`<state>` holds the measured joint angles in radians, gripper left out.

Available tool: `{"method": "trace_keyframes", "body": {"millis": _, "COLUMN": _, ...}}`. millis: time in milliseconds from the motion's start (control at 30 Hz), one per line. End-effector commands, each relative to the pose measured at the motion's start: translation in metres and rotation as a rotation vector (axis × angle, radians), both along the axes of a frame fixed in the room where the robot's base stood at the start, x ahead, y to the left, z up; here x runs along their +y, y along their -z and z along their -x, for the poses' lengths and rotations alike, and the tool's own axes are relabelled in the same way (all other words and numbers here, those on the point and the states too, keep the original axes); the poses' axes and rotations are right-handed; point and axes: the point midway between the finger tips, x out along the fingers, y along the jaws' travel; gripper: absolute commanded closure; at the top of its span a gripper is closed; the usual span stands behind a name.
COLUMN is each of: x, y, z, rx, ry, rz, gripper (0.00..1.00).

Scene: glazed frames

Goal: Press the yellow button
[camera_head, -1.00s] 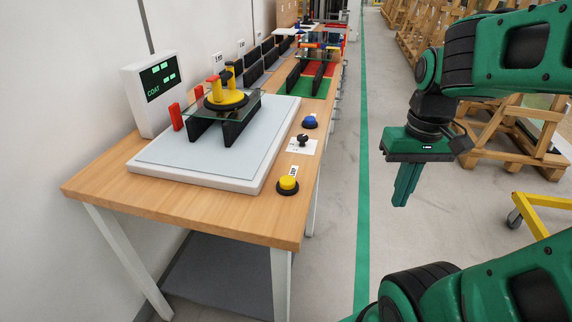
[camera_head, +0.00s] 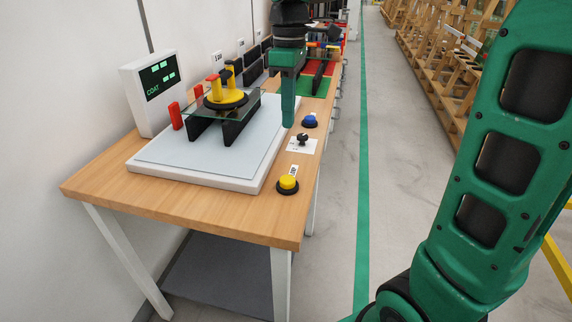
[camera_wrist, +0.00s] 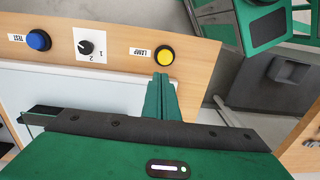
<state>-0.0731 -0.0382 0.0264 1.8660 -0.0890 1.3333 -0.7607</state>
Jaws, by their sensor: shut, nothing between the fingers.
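The yellow button (camera_head: 288,183) is a round cap on a black base near the front right corner of the wooden table (camera_head: 230,222). It also shows in the wrist view (camera_wrist: 165,56), beside a label reading LAMP. My gripper (camera_head: 288,124) is shut and empty, pointing down above the table's right side, behind the yellow button in the head view. In the wrist view my fingertips (camera_wrist: 162,76) appear just below the yellow button in the picture. The button's cap is fully visible, and the fingers look apart from it.
A blue button (camera_head: 309,121) and a black knob (camera_head: 302,139) on a white plate stand behind the yellow button. A white board (camera_head: 165,165) bears a glass pane with a yellow suction tool (camera_head: 226,98). A display box (camera_head: 150,92) stands at the left.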

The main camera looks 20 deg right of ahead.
Motion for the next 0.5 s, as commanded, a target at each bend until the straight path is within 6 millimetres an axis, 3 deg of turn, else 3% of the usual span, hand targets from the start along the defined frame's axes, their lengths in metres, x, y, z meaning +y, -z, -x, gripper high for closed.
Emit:
{"method": "trace_keyframes", "body": {"millis": 167, "x": 0.0, "y": 0.01, "z": 0.001, "rx": 0.001, "ry": 0.002, "rz": 0.0, "gripper": 1.0}}
{"method": "trace_keyframes", "body": {"millis": 500, "x": 0.0, "y": 0.069, "z": 0.004, "rx": 0.004, "ry": 0.004, "rz": 0.001, "gripper": 1.0}}
